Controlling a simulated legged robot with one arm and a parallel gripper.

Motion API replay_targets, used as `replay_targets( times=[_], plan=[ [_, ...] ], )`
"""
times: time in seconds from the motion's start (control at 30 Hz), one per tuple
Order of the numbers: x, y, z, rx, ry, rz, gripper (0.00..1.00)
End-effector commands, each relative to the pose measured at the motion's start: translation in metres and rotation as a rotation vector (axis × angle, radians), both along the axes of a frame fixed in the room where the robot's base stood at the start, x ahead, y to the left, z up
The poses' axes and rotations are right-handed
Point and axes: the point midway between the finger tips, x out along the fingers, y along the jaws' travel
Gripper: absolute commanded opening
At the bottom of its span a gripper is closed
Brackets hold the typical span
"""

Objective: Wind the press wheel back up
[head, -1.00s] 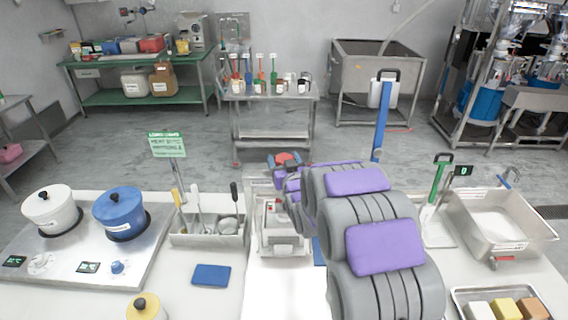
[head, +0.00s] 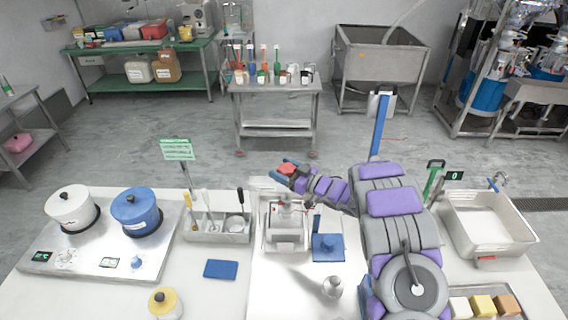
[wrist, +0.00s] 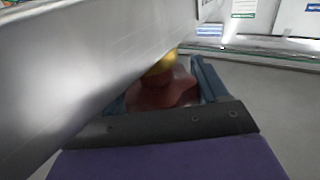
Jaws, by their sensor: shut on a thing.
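The press (head: 285,243) is a small metal frame on the white table, just left of my arm. A red part (head: 296,169), apparently the press wheel, shows above and behind it at the end of my arm. My gripper (head: 287,170) has blue fingers and is shut on this red part. In the wrist view the red part (wrist: 165,96) lies between the blue fingers (wrist: 162,92), with a yellow piece just beyond it. A large grey metal surface fills the left of that view. The fingers' contact with the wheel is partly hidden.
A blue block-like piece (head: 328,249) and a small metal piece (head: 332,287) stand right of the press. A utensil tray (head: 218,236) and a blue pad (head: 221,268) lie left. A steel basin (head: 486,226) is at right. White table is clear in front of the press.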

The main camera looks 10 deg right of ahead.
Motion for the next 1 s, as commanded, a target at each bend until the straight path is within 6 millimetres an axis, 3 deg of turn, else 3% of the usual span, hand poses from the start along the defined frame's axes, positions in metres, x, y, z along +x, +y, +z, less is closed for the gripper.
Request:
replay_targets(
  times=[0.67,0.7,0.9,1.0],
  plan=[
    [0.0014,-0.0013,0.0045,0.002,-0.009,0.047,0.42],
    [0.0014,-0.0013,0.0045,0.002,-0.009,0.047,0.74],
    [0.0006,-0.0008,0.0031,0.002,-0.007,0.048,0.93],
    [0.0001,-0.0006,0.0025,0.002,-0.006,0.049,0.93]
  ],
)
